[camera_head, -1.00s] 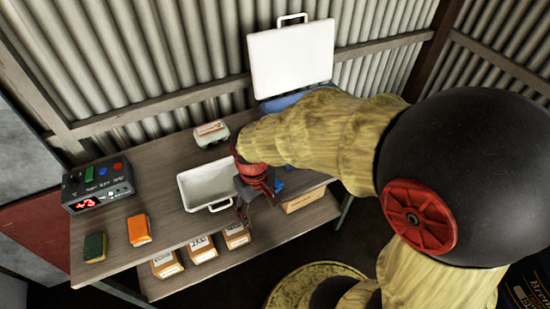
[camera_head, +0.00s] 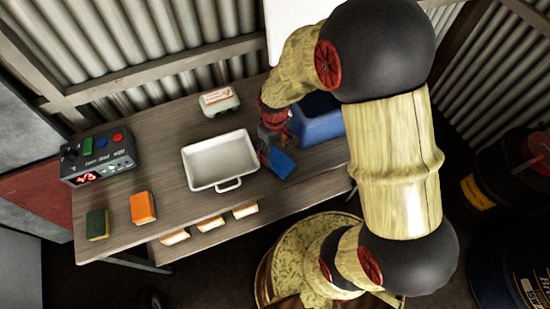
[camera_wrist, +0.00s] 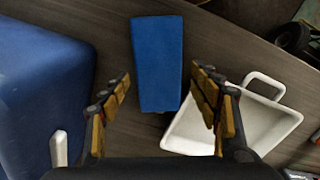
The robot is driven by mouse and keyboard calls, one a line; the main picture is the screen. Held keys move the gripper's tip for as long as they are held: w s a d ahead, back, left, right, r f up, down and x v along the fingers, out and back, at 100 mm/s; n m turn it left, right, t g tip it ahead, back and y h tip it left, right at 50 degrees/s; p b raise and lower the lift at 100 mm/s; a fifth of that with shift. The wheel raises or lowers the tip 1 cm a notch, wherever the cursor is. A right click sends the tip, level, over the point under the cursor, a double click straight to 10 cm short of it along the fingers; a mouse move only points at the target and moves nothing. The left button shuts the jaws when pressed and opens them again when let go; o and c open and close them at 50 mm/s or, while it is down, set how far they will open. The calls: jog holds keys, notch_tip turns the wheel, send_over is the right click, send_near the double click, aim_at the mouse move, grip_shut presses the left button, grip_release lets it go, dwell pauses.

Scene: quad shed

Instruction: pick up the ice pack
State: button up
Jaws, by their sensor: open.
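The ice pack (camera_head: 282,163) is a blue block on the wooden table, right of the white tray. In the wrist view the ice pack (camera_wrist: 157,62) lies ahead of my gripper (camera_wrist: 160,92), with its near end between the fingertips. My gripper (camera_head: 275,143) is open, with a finger on either side and a gap to the block on both sides. In the head view my gripper hides part of the ice pack's far end.
A white tray (camera_head: 245,177) with a handle stands close on the left. A blue cooler box (camera_head: 322,122) stands close on the right. An egg carton (camera_head: 219,101), an orange block (camera_head: 143,207), a green sponge (camera_head: 97,224) and a control box (camera_head: 98,156) stand farther left.

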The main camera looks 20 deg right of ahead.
aim_at(275, 156)
notch_tip(275, 156, down, 5)
jog(key=shift+w+d+r+b, duration=0.1)
jog(key=shift+b, duration=0.8)
jog(key=shift+r, duration=0.1)
jog(key=shift+c, duration=0.7)
jog(key=c, duration=1.3)
